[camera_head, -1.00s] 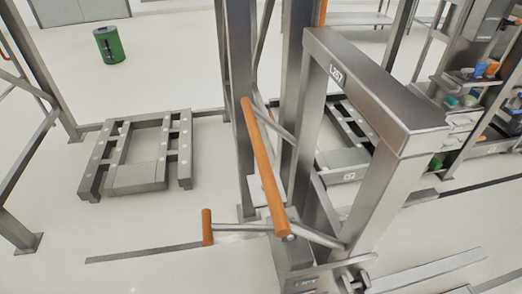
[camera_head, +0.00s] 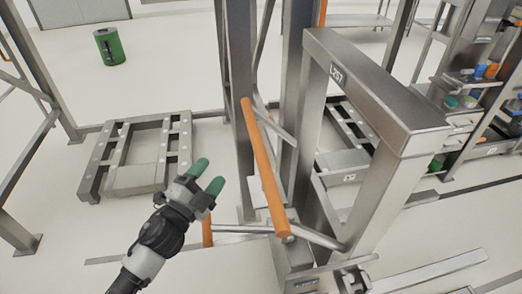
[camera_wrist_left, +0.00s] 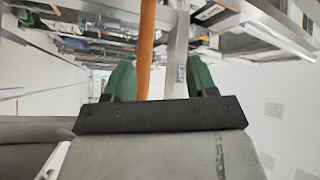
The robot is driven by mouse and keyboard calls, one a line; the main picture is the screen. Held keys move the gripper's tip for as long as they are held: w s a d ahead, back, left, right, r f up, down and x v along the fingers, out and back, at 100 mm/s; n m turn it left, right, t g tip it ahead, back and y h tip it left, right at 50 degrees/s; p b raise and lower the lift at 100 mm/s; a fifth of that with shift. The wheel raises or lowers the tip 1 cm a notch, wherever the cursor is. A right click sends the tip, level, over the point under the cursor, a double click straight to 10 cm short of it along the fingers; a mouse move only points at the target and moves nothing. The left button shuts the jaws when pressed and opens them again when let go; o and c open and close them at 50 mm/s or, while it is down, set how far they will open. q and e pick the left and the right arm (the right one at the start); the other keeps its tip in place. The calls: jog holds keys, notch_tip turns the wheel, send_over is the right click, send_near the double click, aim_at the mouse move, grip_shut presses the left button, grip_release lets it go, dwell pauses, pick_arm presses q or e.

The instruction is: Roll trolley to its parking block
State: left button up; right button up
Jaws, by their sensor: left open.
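The trolley or lift frame (camera_head: 385,100) is grey metal, marked L2S7, and stands upright right of centre in the head view. An orange handle bar (camera_head: 264,165) slants down on its near left side. A shorter orange grip (camera_head: 207,232) stands lower left, partly behind my arm. My left gripper (camera_head: 209,183), with green fingertips, is open and empty, left of the long orange bar and apart from it. In the left wrist view the orange bar (camera_wrist_left: 146,50) shows between the green fingers, beyond them. My right gripper is not in view. I cannot tell which part is the parking block.
A low grey slatted platform (camera_head: 125,180) lies on the floor at the left, with another (camera_head: 345,160) behind the frame. A green bin (camera_head: 109,46) stands at the back left. Shelves with small containers (camera_head: 470,100) are at the right. Pale floor is free at the lower left.

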aim_at(261, 151)
pick_arm(q)
jog(key=w+d+m+g+h, duration=0.2)
jog(key=d+m, duration=0.1)
jog(key=d, duration=0.1)
jog(key=w+d+r+m+g+h+p, duration=0.1)
jog(key=w+d+m+g+h, duration=0.1)
jog(key=d+m, duration=0.1)
jog(key=w+d+m+g+h, duration=0.2)
jog(key=d+m, duration=0.1)
jog(key=d, duration=0.2)
jog(key=shift+w+r+p, duration=0.1)
jog(key=shift+r+p, duration=0.2)
jog(key=shift+r, duration=0.1)
grip_shut()
